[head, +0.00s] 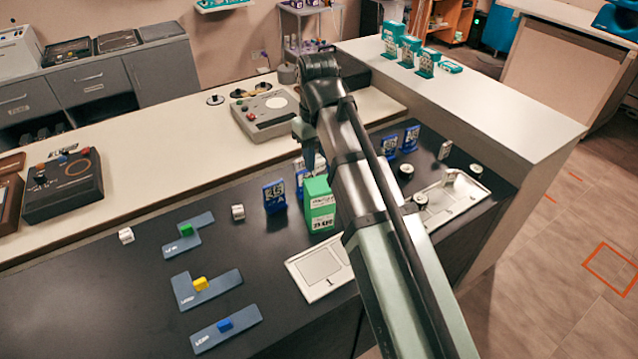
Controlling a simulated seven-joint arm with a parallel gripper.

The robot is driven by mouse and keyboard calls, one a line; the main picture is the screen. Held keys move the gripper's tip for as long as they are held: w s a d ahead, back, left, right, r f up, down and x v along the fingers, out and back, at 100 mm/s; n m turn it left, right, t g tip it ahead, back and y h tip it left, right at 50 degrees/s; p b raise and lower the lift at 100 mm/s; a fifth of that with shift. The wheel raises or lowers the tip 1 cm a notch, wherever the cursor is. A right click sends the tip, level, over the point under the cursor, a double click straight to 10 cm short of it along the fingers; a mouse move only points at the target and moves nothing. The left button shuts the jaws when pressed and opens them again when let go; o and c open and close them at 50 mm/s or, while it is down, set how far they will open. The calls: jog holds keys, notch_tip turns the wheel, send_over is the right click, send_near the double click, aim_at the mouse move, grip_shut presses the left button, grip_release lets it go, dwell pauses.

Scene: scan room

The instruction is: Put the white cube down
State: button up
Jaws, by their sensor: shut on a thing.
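My gripper (308,158) is partly in view beside my forearm, pointing down over the dark counter, just above and behind a green box. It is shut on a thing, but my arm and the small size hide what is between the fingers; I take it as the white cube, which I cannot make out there. Small whitish pieces stand on the dark counter (90,290): one at the left (126,235) and one nearer the middle (238,212). I cannot tell whether either is a cube.
The green box (319,205) and a blue card stand (274,196) stand close to my gripper. Blue-grey plates hold a green (186,230), a yellow (201,284) and a blue block (225,325). A white tray (322,268) lies in front. The counter's left part is clear.

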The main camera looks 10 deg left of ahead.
aim_at(319, 184)
jog(key=shift+w+d+f, duration=0.1)
jog(key=shift+d+f, duration=0.2)
jog(key=shift+f, duration=2.25)
jog(key=o, duration=1)
jog(key=shift+f, duration=0.1)
jog(key=shift+r, duration=2.9)
